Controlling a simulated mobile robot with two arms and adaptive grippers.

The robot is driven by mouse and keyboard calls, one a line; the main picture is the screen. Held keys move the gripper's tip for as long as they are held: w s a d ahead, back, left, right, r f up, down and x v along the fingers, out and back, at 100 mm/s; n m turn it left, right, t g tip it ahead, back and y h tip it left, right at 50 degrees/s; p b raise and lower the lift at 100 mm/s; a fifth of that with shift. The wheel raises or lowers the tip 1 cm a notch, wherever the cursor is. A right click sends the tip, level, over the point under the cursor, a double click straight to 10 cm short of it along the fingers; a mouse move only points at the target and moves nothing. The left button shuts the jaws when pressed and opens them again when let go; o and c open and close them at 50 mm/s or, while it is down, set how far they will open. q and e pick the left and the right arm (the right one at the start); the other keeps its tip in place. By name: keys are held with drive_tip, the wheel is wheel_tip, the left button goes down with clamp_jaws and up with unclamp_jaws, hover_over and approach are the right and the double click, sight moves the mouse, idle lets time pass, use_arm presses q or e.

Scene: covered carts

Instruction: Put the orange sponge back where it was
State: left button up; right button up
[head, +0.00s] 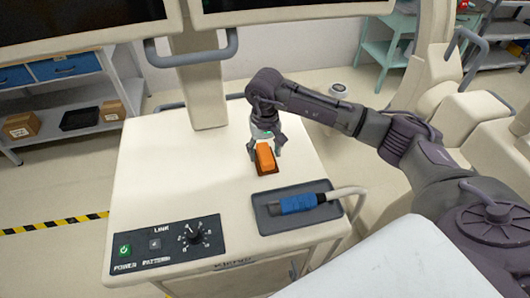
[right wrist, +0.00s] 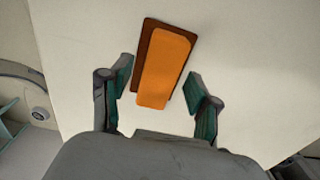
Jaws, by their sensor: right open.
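The orange sponge (head: 265,157) lies on a dark brown rectangular patch (head: 266,171) on the cream cart top. In the right wrist view the sponge (right wrist: 164,70) sits slightly askew on the brown patch (right wrist: 146,42), which shows along its left and lower right edges. My right gripper (head: 266,150) is over the sponge, pointing down. In the right wrist view its fingers (right wrist: 158,92) are open, one on each side of the sponge's near end, with gaps between. My left gripper is not in view.
A grey tray (head: 270,222) with a blue-wrapped handpiece (head: 300,203) and its cable lies right of the sponge. A control panel (head: 165,249) with a knob and green button is at the front left. The cart top (head: 170,170) left of the sponge is clear.

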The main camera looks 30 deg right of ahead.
sight(265, 153)
wheel_tip(265, 153, up, 11)
drive_tip(key=b, duration=0.3)
drive_tip(key=shift+r+b, duration=0.15)
drive_tip(key=shift+b, duration=0.2)
